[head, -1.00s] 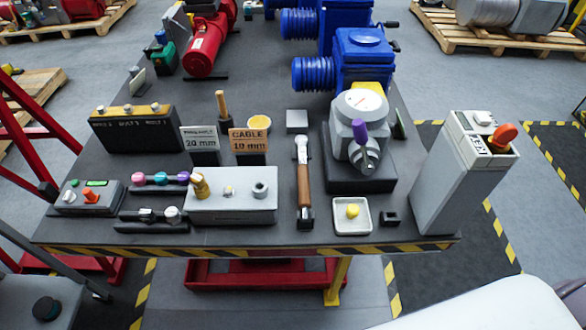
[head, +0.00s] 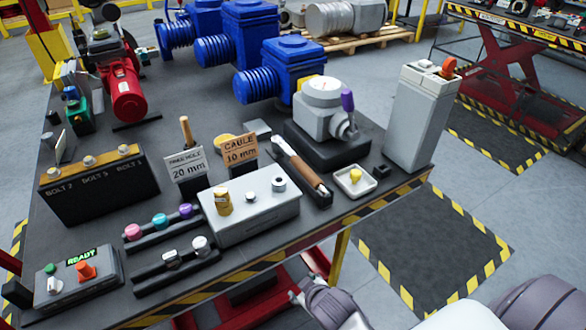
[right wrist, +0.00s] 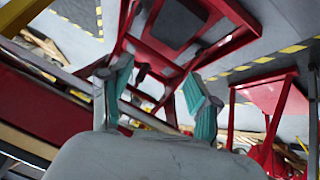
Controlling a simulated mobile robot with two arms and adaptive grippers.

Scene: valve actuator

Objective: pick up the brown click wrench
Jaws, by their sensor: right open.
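The brown click wrench (head: 301,169) lies on a narrow dark holder near the front edge of the workbench in the head view. Its metal head points to the back left and its brown handle to the front right. My right gripper (right wrist: 160,90) shows in the right wrist view with its two teal-padded fingers spread apart and nothing between them. It faces red frames and floor, and the wrench is not in that view. Grey arm parts of mine show at the bottom right of the head view, away from the wrench. My left gripper is not in view.
A grey box with knobs (head: 255,206) stands left of the wrench. A white dish (head: 369,187) with a yellow piece is on its right. A valve unit (head: 327,105) stands behind, and a tall grey box (head: 417,118) further right. Striped tape marks the bench edge (head: 322,218).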

